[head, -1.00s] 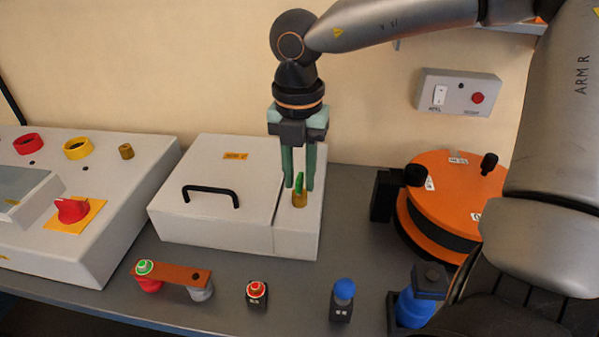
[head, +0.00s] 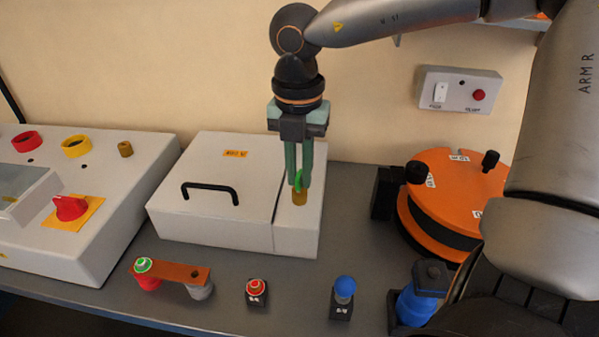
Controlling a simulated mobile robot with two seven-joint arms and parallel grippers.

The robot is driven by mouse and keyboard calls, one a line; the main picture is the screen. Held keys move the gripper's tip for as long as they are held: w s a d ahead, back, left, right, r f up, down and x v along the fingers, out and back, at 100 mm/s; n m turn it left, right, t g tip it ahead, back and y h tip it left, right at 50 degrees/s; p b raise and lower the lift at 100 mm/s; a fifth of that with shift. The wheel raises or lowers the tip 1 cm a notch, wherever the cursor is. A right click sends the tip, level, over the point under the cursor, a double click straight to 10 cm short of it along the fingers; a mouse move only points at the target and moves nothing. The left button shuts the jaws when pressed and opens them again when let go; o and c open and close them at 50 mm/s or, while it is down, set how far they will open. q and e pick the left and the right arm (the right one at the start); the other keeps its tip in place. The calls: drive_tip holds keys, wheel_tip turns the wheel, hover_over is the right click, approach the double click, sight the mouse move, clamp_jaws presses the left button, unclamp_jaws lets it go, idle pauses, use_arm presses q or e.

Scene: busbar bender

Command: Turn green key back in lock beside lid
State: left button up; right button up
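The green key (head: 299,183) stands upright in a brass lock (head: 299,198) on the narrow right part of the white box, beside the lid (head: 221,187) with its black handle. The lid lies closed. My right gripper (head: 299,184) points straight down over the lock, with its green fingers on either side of the key. The fingers are close together and look shut on the key, hiding part of it. My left gripper is not in view.
A white console with a red switch (head: 70,208) stands at left. An orange round device (head: 450,205) stands at right. An orange bar (head: 172,274), a red button (head: 256,289) and a blue knob (head: 344,288) sit along the front. A wall box (head: 459,91) hangs behind.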

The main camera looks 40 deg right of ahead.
clamp_jaws()
drive_tip(key=n, duration=0.4)
drive_tip(key=shift+n+b, duration=0.3)
drive_tip(key=shift+n, duration=0.6)
drive_tip(key=n, duration=0.5)
drive_tip(key=shift+n, duration=0.3)
